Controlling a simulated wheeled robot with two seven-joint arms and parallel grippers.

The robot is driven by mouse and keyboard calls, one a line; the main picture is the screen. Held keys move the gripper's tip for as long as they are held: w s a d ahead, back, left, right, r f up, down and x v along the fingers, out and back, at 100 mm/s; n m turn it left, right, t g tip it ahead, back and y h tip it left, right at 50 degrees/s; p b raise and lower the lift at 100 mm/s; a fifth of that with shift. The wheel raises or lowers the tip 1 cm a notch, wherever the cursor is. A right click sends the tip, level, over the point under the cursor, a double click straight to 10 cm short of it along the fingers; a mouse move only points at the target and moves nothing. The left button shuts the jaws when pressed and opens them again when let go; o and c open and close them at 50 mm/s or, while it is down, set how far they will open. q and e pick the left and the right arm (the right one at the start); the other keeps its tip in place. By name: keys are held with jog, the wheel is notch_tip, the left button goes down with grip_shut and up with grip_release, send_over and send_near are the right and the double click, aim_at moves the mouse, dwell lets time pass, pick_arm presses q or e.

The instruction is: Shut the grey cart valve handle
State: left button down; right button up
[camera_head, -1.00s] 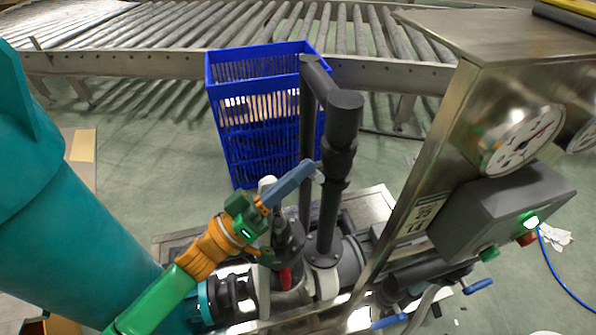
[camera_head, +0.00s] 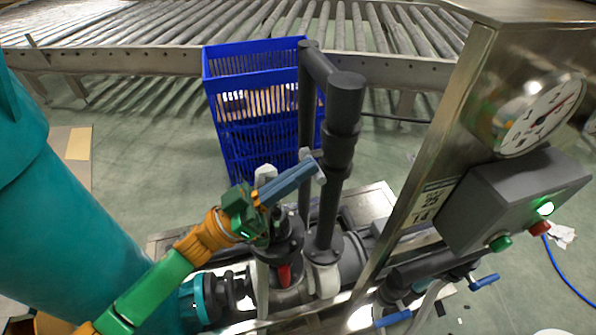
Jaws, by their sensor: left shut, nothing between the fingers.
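A pale grey handle (camera_head: 265,174) stands roughly upright on the cart's pipework (camera_head: 290,290), just behind my left gripper. Its lower part is hidden by the gripper. My left gripper (camera_head: 313,168) has a green body and blue-grey fingers. The fingers are shut and empty, pointing up and right across the front of the dark upright pipes. They pass close to the grey handle; I cannot tell whether they touch it. My right gripper is not in view.
A red handle (camera_head: 284,274) sits low on the pipework, and blue handles (camera_head: 393,320) are at lower right. Dark pipes (camera_head: 340,120) rise behind my gripper. A gauge panel (camera_head: 500,190) blocks the right. A blue crate (camera_head: 225,110) stands before the roller conveyor (camera_head: 130,62).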

pick_arm(q)
jog(key=shift+f+m+g, duration=0.3)
jog(key=shift+m+g, duration=0.1)
jog(key=shift+m, duration=0.1)
jog(key=shift+s+f, duration=0.1)
jog(key=shift+f, duration=0.05)
